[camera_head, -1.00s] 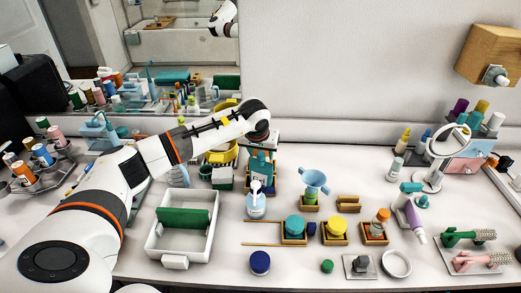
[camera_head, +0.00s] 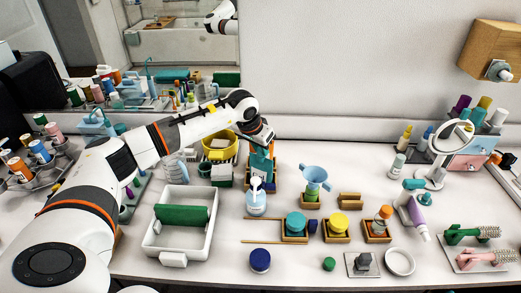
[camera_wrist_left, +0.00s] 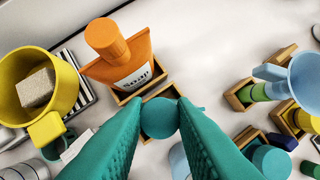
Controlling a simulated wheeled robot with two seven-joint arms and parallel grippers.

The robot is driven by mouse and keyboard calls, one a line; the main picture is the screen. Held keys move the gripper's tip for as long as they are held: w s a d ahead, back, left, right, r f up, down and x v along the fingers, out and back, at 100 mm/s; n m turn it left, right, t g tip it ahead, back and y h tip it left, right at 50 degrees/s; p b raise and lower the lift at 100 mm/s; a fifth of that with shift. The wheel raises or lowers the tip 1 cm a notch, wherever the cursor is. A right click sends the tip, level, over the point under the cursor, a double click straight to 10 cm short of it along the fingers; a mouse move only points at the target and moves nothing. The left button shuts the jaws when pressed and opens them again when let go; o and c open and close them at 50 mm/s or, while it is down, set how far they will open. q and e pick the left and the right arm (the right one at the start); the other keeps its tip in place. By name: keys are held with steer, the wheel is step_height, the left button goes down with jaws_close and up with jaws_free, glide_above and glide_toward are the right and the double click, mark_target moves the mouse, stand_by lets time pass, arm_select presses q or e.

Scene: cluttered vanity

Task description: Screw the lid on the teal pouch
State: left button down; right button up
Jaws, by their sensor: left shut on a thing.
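My left gripper (camera_wrist_left: 158,112) has teal fingers, shut on a small round teal lid (camera_wrist_left: 160,120) in the left wrist view. In the head view my left gripper (camera_head: 262,150) points down at the back middle of the counter, behind a white-pump bottle (camera_head: 256,197). Teal shows there below my wrist, and I cannot clearly separate finger from pouch. The teal pouch is mostly hidden under the lid and fingers, so I cannot tell whether the lid touches it. An orange soap pouch (camera_wrist_left: 122,70) with an orange cap stands just behind. My right gripper is out of view.
A yellow bucket (camera_wrist_left: 64,85) stands left of the fingers, and a light blue funnel (camera_head: 314,176) right. A teal-topped jar (camera_head: 296,222) sits in a wooden tray. A white bin (camera_head: 209,238) is at front left.

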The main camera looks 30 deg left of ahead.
arm_select(q)
steer(key=c, duration=1.1)
jaws_free()
steer(key=shift+r, duration=0.1)
steer(key=shift+b+v, duration=1.2)
steer(key=shift+v, duration=4.75)
